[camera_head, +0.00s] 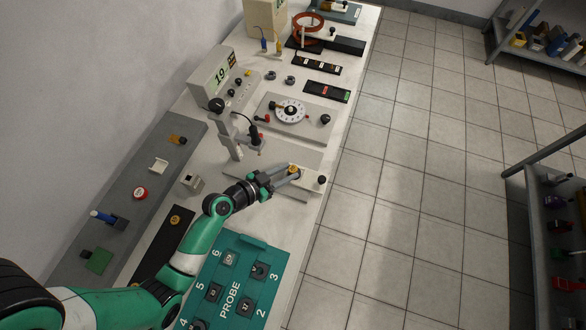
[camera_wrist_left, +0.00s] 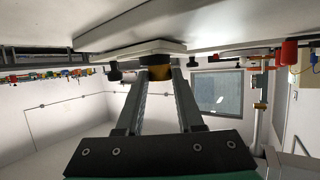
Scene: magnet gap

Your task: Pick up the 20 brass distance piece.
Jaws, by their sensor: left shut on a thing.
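My left gripper (camera_head: 288,174) reaches across the bench to a pale plate by the front edge. It is shut on a small brass piece (camera_head: 293,168). In the left wrist view the brass piece (camera_wrist_left: 160,73) sits between the two fingertips, close against a pale plate (camera_wrist_left: 130,50). I cannot read a number on it, and whether it touches the plate is unclear. Another brass-coloured round piece (camera_head: 175,219) lies on a black strip beside my left arm. My right gripper is not in view.
A green PROBE board (camera_head: 270,285) with numbered places lies at the bench's near end. A dial plate (camera_head: 313,122), a stand (camera_head: 229,140) and a meter box (camera_head: 211,75) stand beyond the gripper. A black knob (camera_head: 322,180) is close to its right. Open floor (camera_head: 400,170) lies right of the bench.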

